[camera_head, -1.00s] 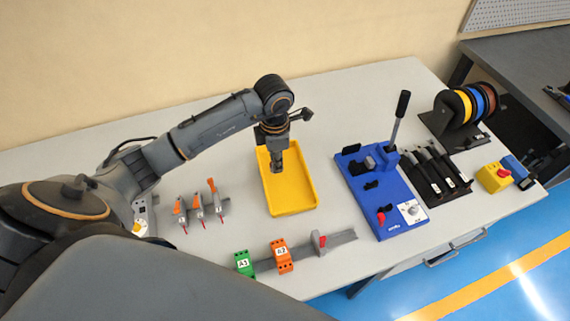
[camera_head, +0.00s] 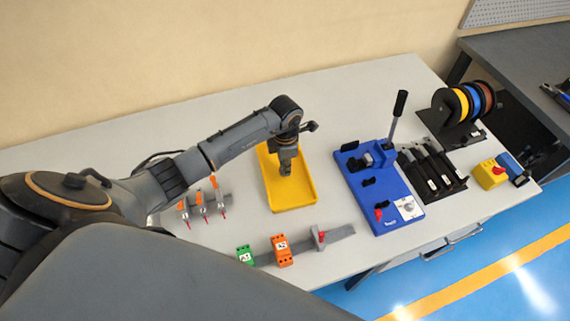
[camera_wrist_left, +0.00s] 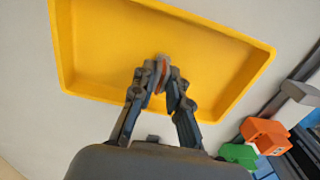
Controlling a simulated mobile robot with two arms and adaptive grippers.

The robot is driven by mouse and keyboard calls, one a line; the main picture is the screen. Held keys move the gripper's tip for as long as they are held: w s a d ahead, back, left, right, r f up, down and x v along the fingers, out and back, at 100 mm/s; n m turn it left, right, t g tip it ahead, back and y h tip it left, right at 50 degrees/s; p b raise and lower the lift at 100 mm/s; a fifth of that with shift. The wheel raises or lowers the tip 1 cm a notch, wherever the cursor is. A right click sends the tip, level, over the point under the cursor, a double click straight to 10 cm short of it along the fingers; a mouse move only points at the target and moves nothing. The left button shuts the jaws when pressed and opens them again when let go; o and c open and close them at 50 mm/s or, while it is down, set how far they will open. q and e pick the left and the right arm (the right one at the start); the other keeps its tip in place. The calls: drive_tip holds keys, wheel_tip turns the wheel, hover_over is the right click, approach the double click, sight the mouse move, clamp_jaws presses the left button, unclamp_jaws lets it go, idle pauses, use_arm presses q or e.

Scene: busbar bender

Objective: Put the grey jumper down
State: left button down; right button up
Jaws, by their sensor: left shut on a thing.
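My left gripper (camera_head: 286,172) is over the yellow tray (camera_head: 296,203) in the head view. In the left wrist view, my left gripper (camera_wrist_left: 159,82) is shut on a small grey piece with an orange-red part, which I take for the grey jumper (camera_wrist_left: 161,60). The tray (camera_wrist_left: 85,85) lies beyond the fingertips there. The fingers hide part of the jumper, and I cannot tell whether it touches the tray floor. In the head view the jumper is too small to make out. My right gripper is not in view.
A rail with a green block (camera_head: 244,254) and an orange block (camera_head: 281,250) lies in front of the tray. A blue bender (camera_head: 385,195) with an upright lever (camera_head: 397,115) stands to the right. Orange-handled tools (camera_head: 201,202) lie left. Bare table surrounds the tray.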

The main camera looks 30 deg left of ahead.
use_arm(q)
drive_tip(key=c, duration=1.3)
unclamp_jaws()
drive_tip(key=shift+f, duration=0.1)
drive_tip(key=shift+r, duration=0.25)
wheel_tip(320, 180, up, 12)
drive_tip(key=b, duration=0.3)
drive_tip(key=shift+f, duration=0.1)
